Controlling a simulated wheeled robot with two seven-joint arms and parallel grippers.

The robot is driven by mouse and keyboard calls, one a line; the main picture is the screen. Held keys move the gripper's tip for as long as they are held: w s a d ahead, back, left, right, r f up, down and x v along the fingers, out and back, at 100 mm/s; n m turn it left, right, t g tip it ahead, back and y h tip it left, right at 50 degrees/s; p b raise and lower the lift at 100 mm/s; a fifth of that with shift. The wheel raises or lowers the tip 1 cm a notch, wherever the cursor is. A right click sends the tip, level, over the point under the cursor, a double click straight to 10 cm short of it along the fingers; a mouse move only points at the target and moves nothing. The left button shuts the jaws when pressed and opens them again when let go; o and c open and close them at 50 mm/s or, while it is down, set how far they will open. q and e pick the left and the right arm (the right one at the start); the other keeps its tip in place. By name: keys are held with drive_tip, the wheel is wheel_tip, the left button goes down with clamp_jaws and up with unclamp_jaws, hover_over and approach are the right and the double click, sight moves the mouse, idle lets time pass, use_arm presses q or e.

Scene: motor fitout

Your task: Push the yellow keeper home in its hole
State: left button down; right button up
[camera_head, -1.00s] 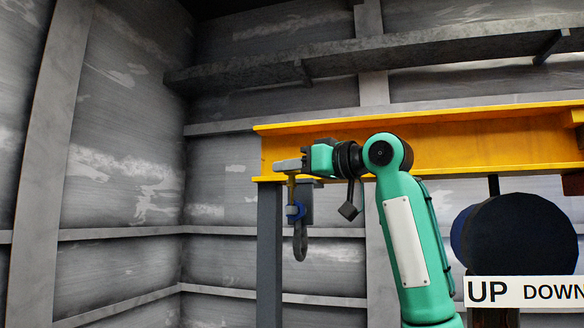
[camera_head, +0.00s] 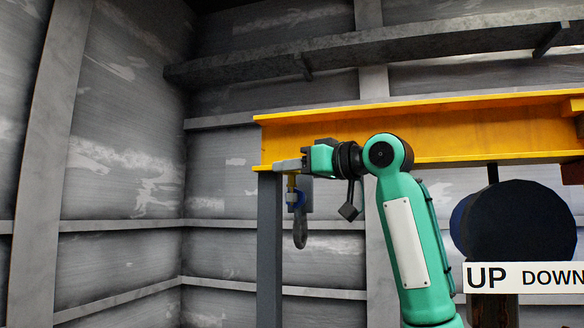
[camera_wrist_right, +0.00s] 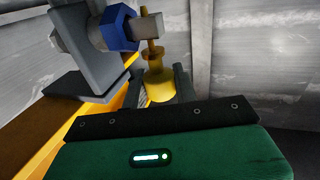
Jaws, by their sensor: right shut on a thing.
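The yellow keeper (camera_wrist_right: 158,85) has a thick yellow knob, a collar and a thin pin that passes at the grey bolt end (camera_wrist_right: 148,27). A blue nut (camera_wrist_right: 116,28) sits on the bolt beside it. My right gripper (camera_wrist_right: 157,82) is shut on the keeper's knob, one finger on each side. In the head view the right gripper (camera_head: 283,166) is just above the blue nut (camera_head: 296,199), with a little yellow of the keeper (camera_head: 291,183) showing between. How deep the pin sits is hard to tell. My left gripper is not in view.
A yellow beam (camera_head: 440,133) runs behind the right arm, on a grey post (camera_head: 269,250). A dark round drum (camera_head: 520,235) and an UP/DOWN sign (camera_head: 520,276) stand at right. The space at left is free.

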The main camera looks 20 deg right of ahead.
drive_tip(key=shift+f+b, duration=0.4)
drive_tip(key=shift+f, duration=0.2)
drive_tip(key=o, duration=1.1)
drive_tip(key=shift+s, duration=0.1)
drive_tip(key=shift+s+d+f+b, duration=0.1)
drive_tip(key=shift+s+d+b, duration=0.2)
drive_tip(key=shift+b, duration=0.05)
drive_tip(key=b+v, duration=0.5)
drive_tip(key=v, duration=0.8)
drive_tip(key=shift+b, duration=0.3)
